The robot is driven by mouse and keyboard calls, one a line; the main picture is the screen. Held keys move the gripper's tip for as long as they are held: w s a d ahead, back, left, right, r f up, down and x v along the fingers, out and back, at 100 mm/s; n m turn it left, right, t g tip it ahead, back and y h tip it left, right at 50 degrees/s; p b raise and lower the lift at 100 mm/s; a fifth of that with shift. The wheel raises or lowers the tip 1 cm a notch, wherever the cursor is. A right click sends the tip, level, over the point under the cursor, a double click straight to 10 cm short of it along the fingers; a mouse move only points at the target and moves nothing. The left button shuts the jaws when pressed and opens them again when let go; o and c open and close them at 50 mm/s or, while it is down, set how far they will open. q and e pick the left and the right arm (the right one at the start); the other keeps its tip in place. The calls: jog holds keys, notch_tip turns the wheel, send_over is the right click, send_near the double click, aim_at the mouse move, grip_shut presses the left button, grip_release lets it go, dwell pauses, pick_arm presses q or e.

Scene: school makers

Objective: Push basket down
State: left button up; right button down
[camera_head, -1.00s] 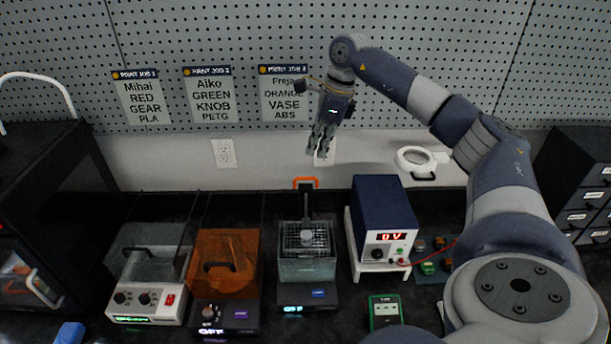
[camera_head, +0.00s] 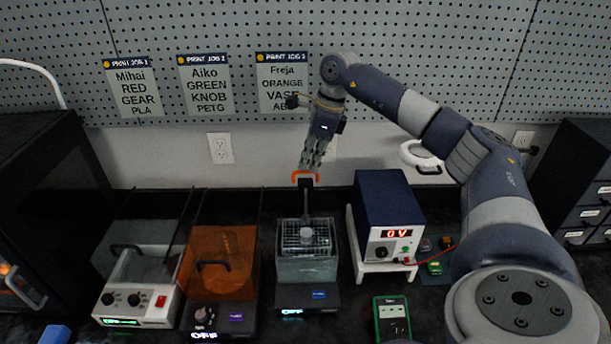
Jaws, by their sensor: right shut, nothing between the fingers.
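The wire basket (camera_head: 291,236) sits in the top of a clear tank (camera_head: 307,266) on a dark base unit at the middle of the bench. A grey cylindrical part (camera_head: 306,236) shows in it. A dark upright stem rises from the basket to an orange handle (camera_head: 305,175). My right gripper (camera_head: 309,168) points down, shut and empty, with its fingertips at or just above the orange handle. I cannot tell whether they touch it. My left gripper is not in view.
Left of the tank stand an orange-lidded unit (camera_head: 217,262) and a white unit with a clear cover (camera_head: 137,300). On the right is a blue power supply (camera_head: 388,215) reading 0 V on a white stand. A green meter (camera_head: 392,318) lies in front.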

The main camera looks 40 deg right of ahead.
aim_at(311, 182)
jog(key=shift+a+r, duration=0.1)
jog(key=shift+f, duration=0.45)
notch_tip(311, 182, down, 7)
jog(key=b, duration=0.5)
jog(key=shift+s, duration=0.1)
jog(key=shift+r+p, duration=0.2)
jog(key=shift+p, duration=0.1)
jog(key=shift+s+d+r, duration=0.3)
jog(key=shift+s+d, duration=0.25)
jog(key=shift+d, duration=0.05)
jog(key=shift+s+d+r, duration=0.3)
jog(key=shift+s+d, duration=0.2)
jog(key=shift+d, duration=0.05)
